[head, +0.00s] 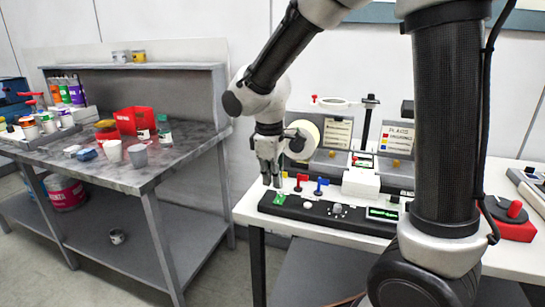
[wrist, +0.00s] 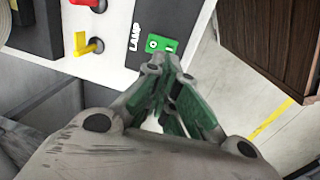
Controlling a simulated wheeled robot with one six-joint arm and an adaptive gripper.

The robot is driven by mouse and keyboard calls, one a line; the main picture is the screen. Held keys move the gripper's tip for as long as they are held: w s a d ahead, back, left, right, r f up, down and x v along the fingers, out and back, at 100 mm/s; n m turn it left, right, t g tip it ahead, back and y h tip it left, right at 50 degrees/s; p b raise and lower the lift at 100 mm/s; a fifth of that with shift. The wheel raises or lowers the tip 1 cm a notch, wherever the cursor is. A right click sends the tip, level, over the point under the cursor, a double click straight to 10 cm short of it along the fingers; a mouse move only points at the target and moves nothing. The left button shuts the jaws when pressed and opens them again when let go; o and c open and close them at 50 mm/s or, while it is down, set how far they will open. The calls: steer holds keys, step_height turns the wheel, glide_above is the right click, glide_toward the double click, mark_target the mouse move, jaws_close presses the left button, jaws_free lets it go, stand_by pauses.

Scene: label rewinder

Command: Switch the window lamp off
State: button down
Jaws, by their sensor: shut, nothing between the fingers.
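The lamp switch (wrist: 160,44) is a small green plate with white marks beside the printed word LAMP, near the edge of the console. It also shows in the head view as a green patch (head: 279,199) at the left end of the dark control panel (head: 318,211). My gripper (head: 272,184) points down just above that end. In the wrist view the fingertips of my gripper (wrist: 170,66) are together, empty, and overlap the lower edge of the switch plate. I cannot tell whether they touch it. The window lamp itself I cannot pick out with certainty.
A yellow lever (wrist: 88,46) and a red lever (wrist: 88,5) stand left of the switch. A white knob (head: 307,205), a grey knob (head: 337,209) and a lit display (head: 382,213) lie further right on the panel. A grey workbench (head: 170,168) with pots stands left, across a gap.

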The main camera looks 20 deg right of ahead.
mark_target(276, 197)
step_height(276, 197, up, 9)
steer(key=shift+s+a+r, duration=0.15)
steer(key=shift+s+a, duration=0.2)
steer(key=shift+s, duration=0.1)
steer(key=shift+w+d+r, duration=0.15)
steer(key=shift+w+d, duration=0.35)
steer(key=f, duration=0.4)
steer(key=w+f, duration=0.1)
steer(key=f, duration=0.4)
steer(key=d+f, duration=0.1)
steer(key=f, duration=0.4)
steer(key=shift+w, duration=0.2)
